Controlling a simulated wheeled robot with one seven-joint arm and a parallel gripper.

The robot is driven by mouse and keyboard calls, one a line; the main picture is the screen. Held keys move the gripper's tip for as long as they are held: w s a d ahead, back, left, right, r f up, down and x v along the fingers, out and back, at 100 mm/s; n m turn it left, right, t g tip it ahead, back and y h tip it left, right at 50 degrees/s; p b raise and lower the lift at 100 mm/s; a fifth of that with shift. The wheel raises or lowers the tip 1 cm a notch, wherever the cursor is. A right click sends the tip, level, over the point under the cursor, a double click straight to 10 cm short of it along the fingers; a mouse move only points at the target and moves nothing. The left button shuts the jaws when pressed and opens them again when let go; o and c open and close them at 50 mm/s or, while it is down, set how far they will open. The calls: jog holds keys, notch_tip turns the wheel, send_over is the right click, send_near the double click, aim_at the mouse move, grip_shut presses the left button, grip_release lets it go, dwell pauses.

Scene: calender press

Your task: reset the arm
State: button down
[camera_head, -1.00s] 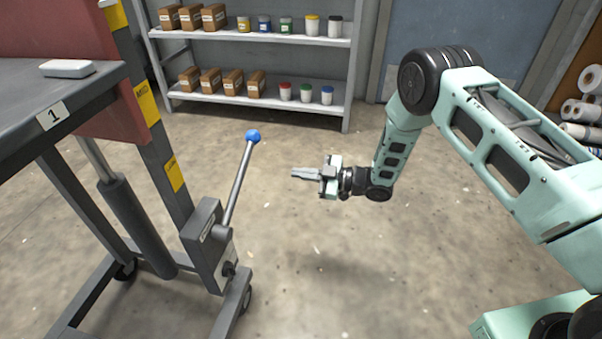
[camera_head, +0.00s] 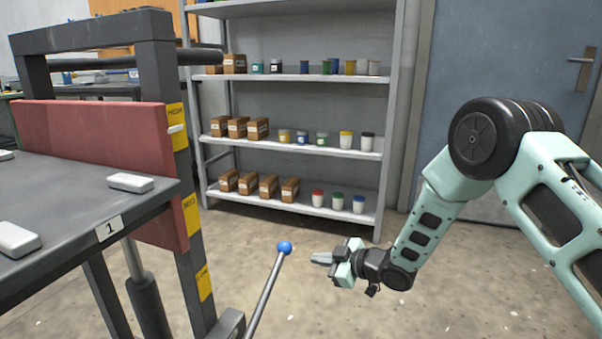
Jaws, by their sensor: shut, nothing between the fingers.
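My gripper (camera_head: 322,259) is at the lower middle of the head view, at the end of my pale green arm. Its fingers are together and point left, with nothing between them. The arm is bent, with its black elbow joint high on the right. A lever with a blue ball knob (camera_head: 284,247) stands just left of the gripper in the picture. A gap shows between the fingertips and the knob, and the gripper does not hold it.
A lift table (camera_head: 60,215) marked 1 stands at left, with a red panel (camera_head: 95,140) behind it and pale blocks (camera_head: 130,182) on top. A grey shelf (camera_head: 300,206) with boxes and jars stands at the back. A blue-grey door (camera_head: 510,60) is behind my arm. Concrete floor shows below.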

jog(key=s+r+m+g+h, duration=0.3)
jog(key=s+r+m+h, duration=0.25)
jog(key=s+r, duration=0.65)
jog(key=s+d+r+m+g+h, duration=0.1)
jog(key=s+d+g+h, duration=0.25)
jog(key=s, duration=1.15)
jog(key=s+d+r+m+g+h, duration=0.15)
jog(key=s+d, duration=0.35)
jog(key=s, duration=0.9)
notch_tip(320, 180, up, 33)
jog(key=p, duration=3.3)
jog(key=shift+r+p, duration=0.2)
jog(key=shift+p, duration=0.1)
